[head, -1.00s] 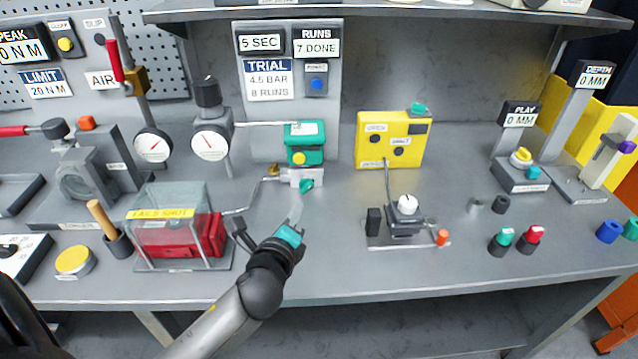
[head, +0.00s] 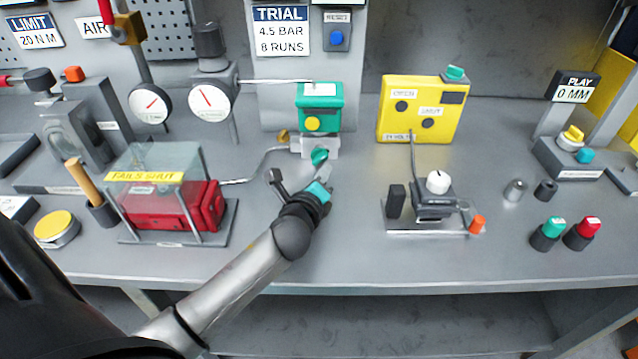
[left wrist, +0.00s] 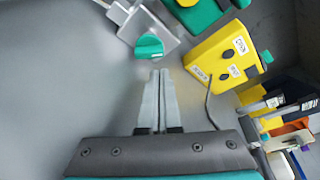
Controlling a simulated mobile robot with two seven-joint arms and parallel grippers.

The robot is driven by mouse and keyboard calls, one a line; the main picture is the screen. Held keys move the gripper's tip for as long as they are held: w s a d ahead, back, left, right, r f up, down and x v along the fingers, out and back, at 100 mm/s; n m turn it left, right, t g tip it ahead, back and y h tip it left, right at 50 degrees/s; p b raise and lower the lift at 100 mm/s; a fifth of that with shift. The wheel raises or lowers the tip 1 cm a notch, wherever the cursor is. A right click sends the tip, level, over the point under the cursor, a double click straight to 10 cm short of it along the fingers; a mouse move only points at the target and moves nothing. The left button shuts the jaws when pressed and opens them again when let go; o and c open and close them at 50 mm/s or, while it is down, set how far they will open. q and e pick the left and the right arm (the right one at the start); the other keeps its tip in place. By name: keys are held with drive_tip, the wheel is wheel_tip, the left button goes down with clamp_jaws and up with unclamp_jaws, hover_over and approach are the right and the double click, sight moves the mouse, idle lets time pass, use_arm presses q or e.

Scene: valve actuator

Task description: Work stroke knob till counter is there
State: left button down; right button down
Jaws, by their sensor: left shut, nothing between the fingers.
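A green knob (head: 319,156) sits on a small grey block (head: 322,145) under the green actuator box (head: 320,103) with its yellow button. No stroke label is readable on it. My left gripper (head: 326,173) is shut and empty, its tips close in front of the knob. In the left wrist view the knob (left wrist: 149,46) lies just beyond the shut fingertips (left wrist: 159,72), apart from them. The trial card (head: 281,29) reads 4.5 bar, 8 runs. The runs counter is outside the head view. My right gripper is not in view.
A clear box (head: 155,160) over a red part stands left of my gripper. The yellow box (head: 421,110) and a fixture with a white knob (head: 437,183) stand to the right. A blue reset button (head: 337,38) is on the panel. The front bench is mostly clear.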

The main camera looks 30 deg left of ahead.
sight(320, 157)
use_arm(q)
drive_tip(key=shift+b+x, duration=0.4)
drive_tip(key=shift+x, duration=1.75)
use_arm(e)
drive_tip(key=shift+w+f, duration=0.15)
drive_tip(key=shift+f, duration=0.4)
